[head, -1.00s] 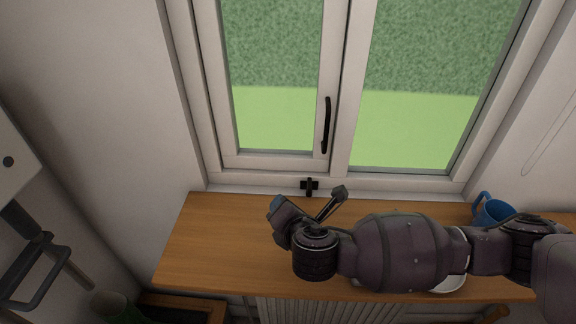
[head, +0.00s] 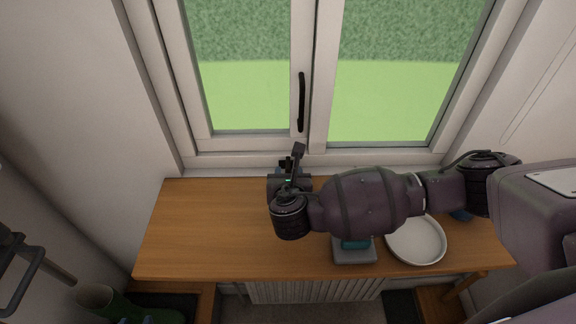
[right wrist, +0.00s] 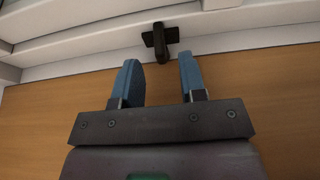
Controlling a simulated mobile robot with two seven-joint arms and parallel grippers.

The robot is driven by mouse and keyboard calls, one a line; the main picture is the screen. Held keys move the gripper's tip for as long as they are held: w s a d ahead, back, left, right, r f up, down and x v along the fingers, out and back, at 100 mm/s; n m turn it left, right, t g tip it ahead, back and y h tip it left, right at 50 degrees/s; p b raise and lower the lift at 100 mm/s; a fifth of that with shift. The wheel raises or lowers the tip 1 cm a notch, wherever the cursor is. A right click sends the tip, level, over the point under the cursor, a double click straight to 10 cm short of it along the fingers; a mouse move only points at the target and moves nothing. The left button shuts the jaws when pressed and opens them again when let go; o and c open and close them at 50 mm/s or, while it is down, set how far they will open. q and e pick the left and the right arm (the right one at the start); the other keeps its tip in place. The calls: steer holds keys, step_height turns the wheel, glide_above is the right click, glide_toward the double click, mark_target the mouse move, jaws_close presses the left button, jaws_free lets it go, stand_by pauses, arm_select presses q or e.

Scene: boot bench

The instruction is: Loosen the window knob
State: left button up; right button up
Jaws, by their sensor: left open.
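The window knob (right wrist: 160,40) is a small black cross-shaped piece at the bottom of the white window frame, seen in the right wrist view.
A black lever handle (head: 301,102) is upright on the window sash. On the wooden bench (head: 190,235) are a white plate (head: 417,240) and a grey block with a teal top (head: 354,256). My right arm covers much of the bench's right side. The bench's left part is clear.

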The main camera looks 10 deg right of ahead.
mark_target(288, 169)
steer(key=shift+x, duration=2.25)
steer(key=shift+c, duration=0.3)
jaws_close()
